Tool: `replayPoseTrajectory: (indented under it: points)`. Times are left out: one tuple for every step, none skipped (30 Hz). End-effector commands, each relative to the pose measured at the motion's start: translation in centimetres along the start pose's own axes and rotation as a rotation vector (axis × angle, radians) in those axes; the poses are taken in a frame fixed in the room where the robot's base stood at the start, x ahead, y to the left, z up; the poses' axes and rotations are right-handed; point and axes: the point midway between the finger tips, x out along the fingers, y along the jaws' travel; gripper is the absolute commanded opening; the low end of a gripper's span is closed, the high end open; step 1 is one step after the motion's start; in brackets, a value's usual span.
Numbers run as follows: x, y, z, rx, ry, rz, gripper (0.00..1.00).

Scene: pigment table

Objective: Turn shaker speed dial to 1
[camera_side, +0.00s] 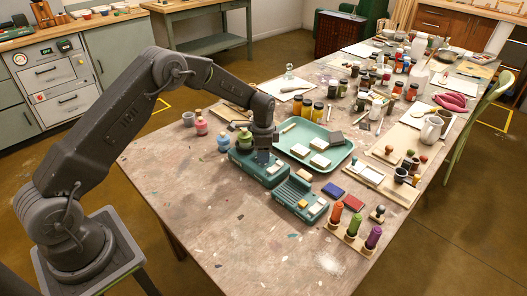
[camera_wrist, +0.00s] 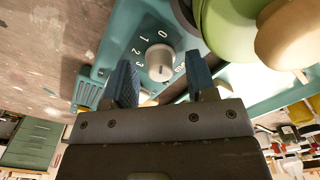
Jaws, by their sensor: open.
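The teal shaker (camera_side: 255,168) stands on the table under my gripper (camera_side: 263,150) in the side view. In the wrist view its pale round speed dial (camera_wrist: 159,62) sits on a teal panel (camera_wrist: 118,62), with the marks 0, 1, 2 and 3 around its upper left side. My gripper (camera_wrist: 160,72) is open there, with one blue finger on each side of the dial. I cannot tell whether the fingers touch it, nor where the dial points. In the side view my gripper hides the dial.
A green bottle (camera_side: 245,143) is close beside my gripper; its round green body (camera_wrist: 228,32) and tan stopper (camera_wrist: 288,35) crowd the wrist view's upper right. A second teal device (camera_side: 299,198) stands in front of the shaker. A teal tray (camera_side: 338,155) lies to the right.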

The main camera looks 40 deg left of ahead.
Motion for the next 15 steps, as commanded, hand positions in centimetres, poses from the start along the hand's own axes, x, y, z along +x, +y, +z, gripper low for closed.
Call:
replayPoseTrajectory:
  points:
    - [0.00, -0.01, -0.01, 0.000, 0.000, 0.000, 0.52]
    - [-0.01, -0.02, -0.01, 0.000, 0.000, -0.001, 0.52]
    - [-0.02, -0.01, -0.01, 0.000, 0.000, -0.001, 0.52]
    - [-0.03, -0.01, -0.01, 0.000, 0.000, -0.001, 0.52]
    - [-0.03, -0.01, -0.01, 0.000, 0.000, -0.001, 0.51]
    - [-0.03, -0.01, -0.01, 0.000, 0.000, -0.001, 0.47]
    - [-0.04, -0.01, -0.01, 0.000, 0.000, -0.001, 0.44]
    - [-0.04, -0.01, -0.01, 0.000, 0.000, -0.001, 0.41]
    - [-0.05, -0.01, -0.01, 0.000, 0.000, -0.001, 0.37]
    - [-0.05, -0.02, -0.01, 0.000, 0.000, -0.001, 0.35]
    - [-0.05, -0.02, -0.01, 0.000, 0.000, -0.001, 0.32]
    - [-0.05, -0.01, -0.01, 0.000, 0.000, 0.000, 0.28]
    - [-0.06, -0.02, -0.01, 0.000, 0.000, -0.001, 0.25]
    - [-0.06, -0.01, -0.01, 0.000, 0.000, 0.000, 0.22]
    - [-0.06, -0.01, -0.01, 0.000, 0.000, 0.000, 0.18]
